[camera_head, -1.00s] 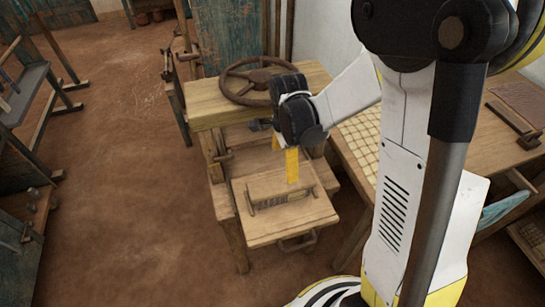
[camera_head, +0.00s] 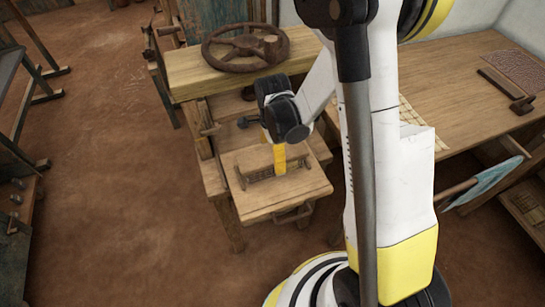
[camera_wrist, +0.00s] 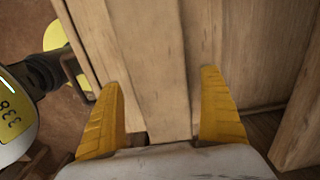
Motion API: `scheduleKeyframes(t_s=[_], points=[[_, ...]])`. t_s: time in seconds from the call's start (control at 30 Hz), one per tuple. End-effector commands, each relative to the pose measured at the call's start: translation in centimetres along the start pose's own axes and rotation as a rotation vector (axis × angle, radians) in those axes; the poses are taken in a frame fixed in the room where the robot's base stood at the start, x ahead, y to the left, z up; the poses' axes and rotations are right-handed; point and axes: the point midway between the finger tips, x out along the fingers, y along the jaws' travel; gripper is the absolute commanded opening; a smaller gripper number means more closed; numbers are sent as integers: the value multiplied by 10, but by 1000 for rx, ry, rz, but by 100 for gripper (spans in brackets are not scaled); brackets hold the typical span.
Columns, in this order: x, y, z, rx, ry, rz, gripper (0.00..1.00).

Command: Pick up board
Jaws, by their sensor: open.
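A pale wooden board (camera_head: 243,159) lies on the low pull-out wooden shelf (camera_head: 300,190) of the stand. A strip with a row of narrow slots or teeth runs along its near side. My gripper (camera_head: 279,171) points down over it, its yellow fingers at the board's middle. In the wrist view a pale plank (camera_wrist: 158,65), which looks like the board, runs between the spread fingers of my gripper (camera_wrist: 161,80). The fingers stand on either side of it; I cannot tell whether they touch it. The near end of the plank is hidden behind the gripper's body.
A dark spoked wheel (camera_head: 245,50) lies on the stand's thick upper top (camera_head: 195,75), just behind my wrist. The earth floor (camera_head: 110,200) at left is mostly clear.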

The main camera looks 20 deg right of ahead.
Motion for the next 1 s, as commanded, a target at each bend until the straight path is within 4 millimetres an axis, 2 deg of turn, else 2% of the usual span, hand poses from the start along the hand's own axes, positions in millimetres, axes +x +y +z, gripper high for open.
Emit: scheduleKeyframes(t_s=[0.03, 0.07, 0.2, 0.27, 0.53, 0.67, 0.77, 0.9, 1.0], points=[[-1, 0, 0, 0, 0, 0, 92], [-1, 0, 0, 0, 0, 0, 86], [-1, 0, 0, 0, 0, 0, 43], [-1, 0, 0, 0, 0, 0, 29], [-2, 0, 0, 0, 0, 0, 28], [-8, 0, 0, 0, 0, 0, 28], [-20, 0, 0, 0, 0, 0, 28], [-45, 0, 0, 0, 0, 0, 28], [-57, 13, -16, 5, 0, 0, 28]])
